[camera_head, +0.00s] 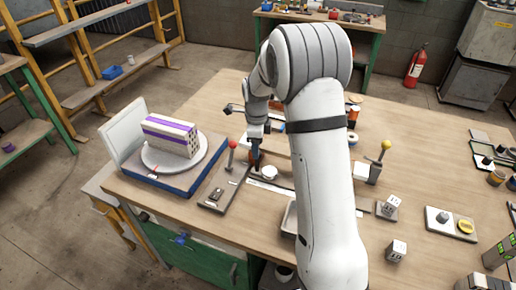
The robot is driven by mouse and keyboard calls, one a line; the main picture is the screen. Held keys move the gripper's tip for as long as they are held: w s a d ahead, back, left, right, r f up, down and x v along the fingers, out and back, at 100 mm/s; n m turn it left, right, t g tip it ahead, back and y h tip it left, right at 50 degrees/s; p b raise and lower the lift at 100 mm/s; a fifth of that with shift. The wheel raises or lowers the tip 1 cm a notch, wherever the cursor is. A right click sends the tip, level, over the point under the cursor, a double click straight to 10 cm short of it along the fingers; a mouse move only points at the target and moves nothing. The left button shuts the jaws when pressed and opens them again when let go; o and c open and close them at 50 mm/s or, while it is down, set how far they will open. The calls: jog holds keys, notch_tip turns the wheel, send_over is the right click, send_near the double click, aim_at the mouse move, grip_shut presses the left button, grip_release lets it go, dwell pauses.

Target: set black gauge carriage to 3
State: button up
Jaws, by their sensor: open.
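My gripper (254,160) points down over the workbench, right of the red-knobbed lever. Its dark fingers are small in the picture, and it is open. A pale scale strip (270,187) lies on the bench just in front of it and runs right until my arm hides it. A white round piece (268,172) sits beside the fingers, near the strip. I cannot clearly make out the black gauge carriage or the scale's numbers. My arm covers much of the strip's right part.
A red-knobbed lever (232,145) stands close left of my gripper on a grey plate (218,193). Further left, a striped hollow brick (172,134) sits on a round turntable (172,158). A yellow-knobbed lever (385,146) and white dice-like cubes (396,250) are right of my arm.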

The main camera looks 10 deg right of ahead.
jog(key=shift+f, duration=1.1)
jog(key=shift+s, duration=0.1)
grip_shut()
jog(key=shift+d, duration=0.1)
